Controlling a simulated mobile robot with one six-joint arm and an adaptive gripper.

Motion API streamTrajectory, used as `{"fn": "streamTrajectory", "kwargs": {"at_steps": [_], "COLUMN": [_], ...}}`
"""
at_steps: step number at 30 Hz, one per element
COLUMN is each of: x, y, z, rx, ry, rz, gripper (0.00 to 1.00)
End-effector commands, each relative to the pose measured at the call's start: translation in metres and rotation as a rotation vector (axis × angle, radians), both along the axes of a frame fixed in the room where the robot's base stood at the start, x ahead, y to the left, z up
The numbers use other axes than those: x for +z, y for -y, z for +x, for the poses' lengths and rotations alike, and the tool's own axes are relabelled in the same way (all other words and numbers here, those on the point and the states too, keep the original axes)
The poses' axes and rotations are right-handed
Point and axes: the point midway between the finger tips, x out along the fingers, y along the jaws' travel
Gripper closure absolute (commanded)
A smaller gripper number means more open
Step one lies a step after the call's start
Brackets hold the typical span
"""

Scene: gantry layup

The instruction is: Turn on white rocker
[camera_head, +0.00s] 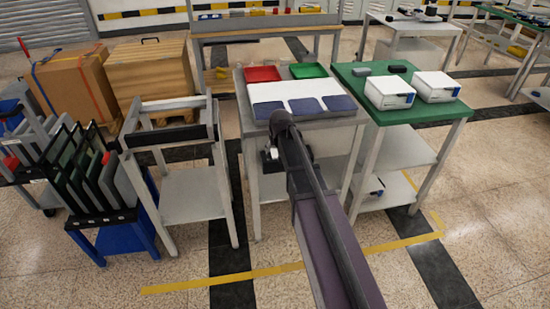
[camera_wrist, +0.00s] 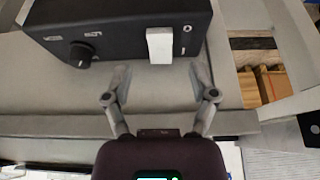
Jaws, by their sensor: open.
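A black control box (camera_wrist: 120,30) fills the upper left of the wrist view. Its face carries a white rocker (camera_wrist: 160,45) and, to the left, a round black knob (camera_wrist: 81,54). I cannot tell the rocker's on or off position. My gripper (camera_wrist: 160,78) is open and empty, with its two fingers spread below the rocker in the picture, one to each side. It appears apart from the box. In the head view my arm hides most of the gripper, and I cannot make out the rocker there.
A grey table (camera_head: 318,122) holds a red tray (camera_head: 262,74), a green tray (camera_head: 308,70) and dark blue pads. A green-topped table (camera_head: 400,116) at right holds two white boxes. A grey stand (camera_head: 192,190) and a panel rack (camera_head: 95,170) stand at left.

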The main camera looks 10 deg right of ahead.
Motion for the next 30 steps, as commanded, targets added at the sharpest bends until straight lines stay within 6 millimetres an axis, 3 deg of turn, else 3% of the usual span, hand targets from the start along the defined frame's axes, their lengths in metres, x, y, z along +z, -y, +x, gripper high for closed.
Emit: {"fn": "streamTrajectory", "kwargs": {"at_steps": [12,30], "x": [-0.033,-0.04], "y": [-0.001,-0.001], "z": [0.013,0.016], "rx": [0.001,0.001], "ry": [0.0,0.0], "rz": [0.0,0.0], "gripper": [0.26,0.26]}}
